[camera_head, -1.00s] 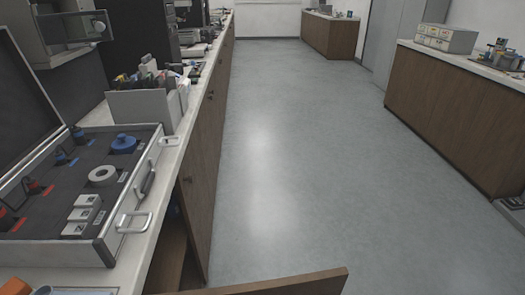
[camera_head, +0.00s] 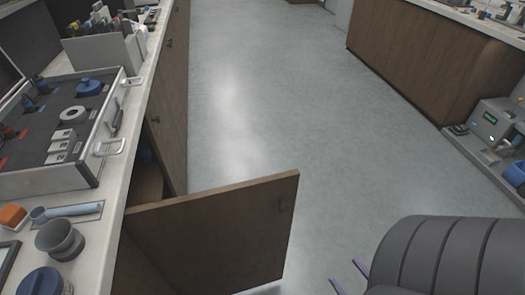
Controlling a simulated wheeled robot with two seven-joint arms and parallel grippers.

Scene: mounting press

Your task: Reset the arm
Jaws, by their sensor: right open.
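My right arm (camera_head: 440,255) shows as thick dark grey segments at the bottom right. The purple fingertips of my right gripper (camera_head: 344,271) show at the bottom edge, apart from each other, with bare floor between them. The gripper is open and empty, just right of the open cabinet door. Most of the gripper's body is hidden behind the arm or below the frame. My left gripper is not in view.
A brown cabinet door (camera_head: 220,235) stands open into the aisle. The left counter (camera_head: 118,180) carries an open case (camera_head: 45,182), a grey cup (camera_head: 60,240) and a blue-lidded jar (camera_head: 42,282). A grey machine (camera_head: 490,122) stands low at right. The aisle floor (camera_head: 260,100) is clear.

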